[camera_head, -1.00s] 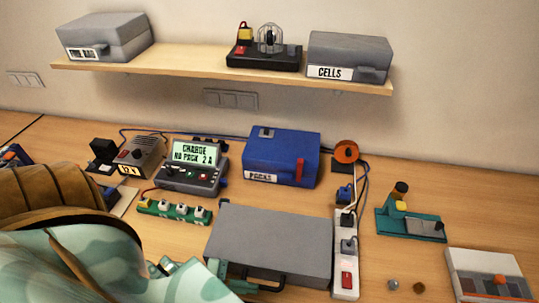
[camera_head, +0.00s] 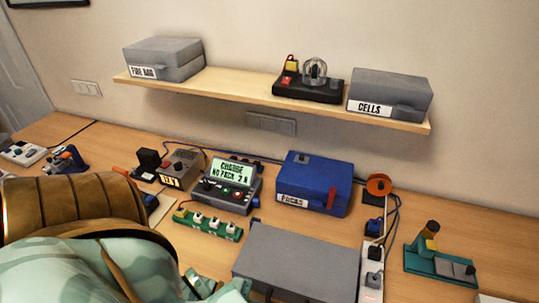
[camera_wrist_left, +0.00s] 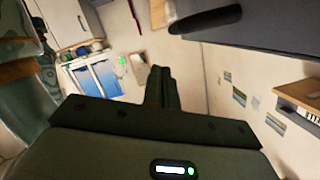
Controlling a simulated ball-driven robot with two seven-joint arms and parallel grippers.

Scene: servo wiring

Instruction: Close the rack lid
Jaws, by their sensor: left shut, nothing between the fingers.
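A wide grey case with a flat grey lid (camera_head: 300,258) sits at the front of the bench in the head view. It appears to be the rack, but no label shows. Its front is cut off by the picture edge, so I cannot tell whether the lid is fully down. In the left wrist view a dark grey panel with a dark handle bar (camera_wrist_left: 205,18) fills the upper right. My left gripper (camera_wrist_left: 161,75) is shut and empty, with its fingers just below and left of that bar. In the head view my left arm hides the bench left of the case. My right gripper is not in view.
Behind the case stand a blue PACKS box (camera_head: 315,180), a charger (camera_head: 227,185) and a green strip of sockets (camera_head: 208,224). A white power strip (camera_head: 371,270) lies close along its right side. A teal stand (camera_head: 440,263) is farther right. A shelf (camera_head: 260,97) hangs above.

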